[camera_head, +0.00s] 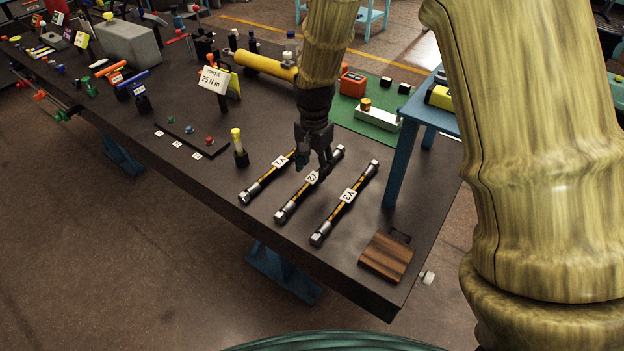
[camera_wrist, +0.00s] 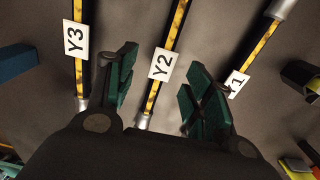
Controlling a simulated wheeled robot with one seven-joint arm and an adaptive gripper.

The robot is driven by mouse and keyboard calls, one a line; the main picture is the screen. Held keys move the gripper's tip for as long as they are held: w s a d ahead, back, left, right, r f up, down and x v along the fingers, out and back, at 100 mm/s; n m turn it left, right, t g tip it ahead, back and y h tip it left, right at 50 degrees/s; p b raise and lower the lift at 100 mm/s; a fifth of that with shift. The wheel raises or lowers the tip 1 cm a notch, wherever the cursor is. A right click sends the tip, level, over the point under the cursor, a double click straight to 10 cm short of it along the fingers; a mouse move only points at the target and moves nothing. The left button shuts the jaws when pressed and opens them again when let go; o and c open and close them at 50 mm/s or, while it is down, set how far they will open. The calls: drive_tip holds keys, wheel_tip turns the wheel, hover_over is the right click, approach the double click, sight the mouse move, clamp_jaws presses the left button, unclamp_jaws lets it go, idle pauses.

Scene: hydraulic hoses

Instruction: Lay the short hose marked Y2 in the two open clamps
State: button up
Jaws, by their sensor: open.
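The short hose marked Y2 (camera_head: 296,196) lies on the dark bench between two similar hoses, Y1 (camera_head: 264,181) and Y3 (camera_head: 340,207). It has metal end fittings and a white tag. My gripper (camera_head: 314,164) is over its upper half, pointing down, open and empty. In the wrist view, the Y2 hose (camera_wrist: 178,26) runs between the two spread green-padded fingers of my gripper (camera_wrist: 160,78). The Y3 tag shows left of the fingers and the Y1 tag right, partly covered by a finger. I cannot clearly make out the two open clamps.
A wooden block (camera_head: 387,257) sits near the bench's front right corner. A yellow-topped post (camera_head: 239,147) and a low button strip (camera_head: 192,140) stand left of the hoses. A torque sign (camera_head: 213,79) and a yellow cylinder (camera_head: 265,67) are behind. A blue stand (camera_head: 404,150) is right.

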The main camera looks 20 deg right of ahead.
sight(313, 177)
drive_tip(key=f, duration=0.1)
drive_tip(key=f+p, duration=0.1)
drive_tip(key=shift+w+f, duration=0.2)
drive_tip(key=shift+f, duration=1.05)
clamp_jaws()
